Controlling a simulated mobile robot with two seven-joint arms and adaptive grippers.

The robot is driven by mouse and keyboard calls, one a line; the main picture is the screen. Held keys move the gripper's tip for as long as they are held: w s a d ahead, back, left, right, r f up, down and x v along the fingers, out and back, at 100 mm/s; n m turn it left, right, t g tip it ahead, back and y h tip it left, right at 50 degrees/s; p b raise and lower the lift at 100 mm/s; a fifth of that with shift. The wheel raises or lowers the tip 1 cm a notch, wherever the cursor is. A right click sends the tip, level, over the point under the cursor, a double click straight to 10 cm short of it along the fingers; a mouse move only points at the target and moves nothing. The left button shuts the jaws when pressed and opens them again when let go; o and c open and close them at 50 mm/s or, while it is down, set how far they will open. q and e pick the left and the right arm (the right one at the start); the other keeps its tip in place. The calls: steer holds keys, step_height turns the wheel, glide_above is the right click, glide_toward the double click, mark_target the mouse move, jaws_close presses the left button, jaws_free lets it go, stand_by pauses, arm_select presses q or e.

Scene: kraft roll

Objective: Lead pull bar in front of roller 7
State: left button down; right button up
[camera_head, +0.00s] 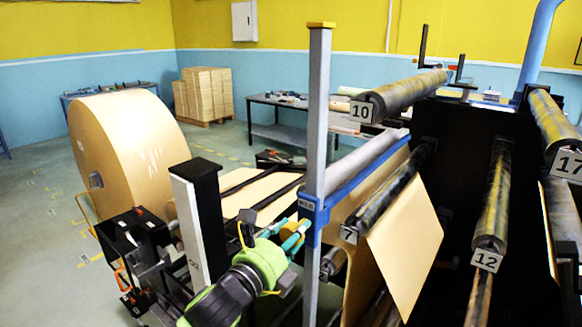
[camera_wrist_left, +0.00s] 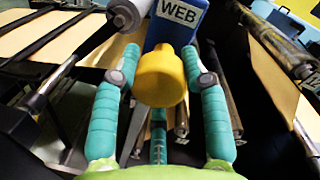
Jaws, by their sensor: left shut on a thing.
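My left gripper (camera_head: 291,236) is shut on the yellow knob (camera_wrist_left: 160,78) of the pull bar, one teal finger on each side. The knob sticks out of the blue block marked WEB (camera_head: 309,207), which sits at a grey upright post (camera_head: 318,110). The pull bar's blue rail (camera_head: 366,165) runs back from there beside a grey tube. Roller 7 (camera_head: 396,190) is just right of the bar, its number plate (camera_head: 348,235) facing me. Kraft paper (camera_head: 408,245) hangs at the right of roller 7. My right gripper is not in view.
The large kraft roll (camera_head: 125,150) stands at the left. Roller 10 (camera_head: 405,93) is above, roller 12 (camera_head: 494,195) and roller 17 (camera_head: 553,120) to the right, against a dark machine side (camera_head: 460,140). Stacked boxes (camera_head: 203,95) and a table (camera_head: 290,115) stand behind.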

arm_select(q)
step_height(320, 180, up, 22)
steer(key=shift+w+a+r, duration=0.15)
steer(key=shift+a+r, duration=0.05)
steer(key=shift+r, duration=0.05)
stand_by(0.4)
stand_by(0.4)
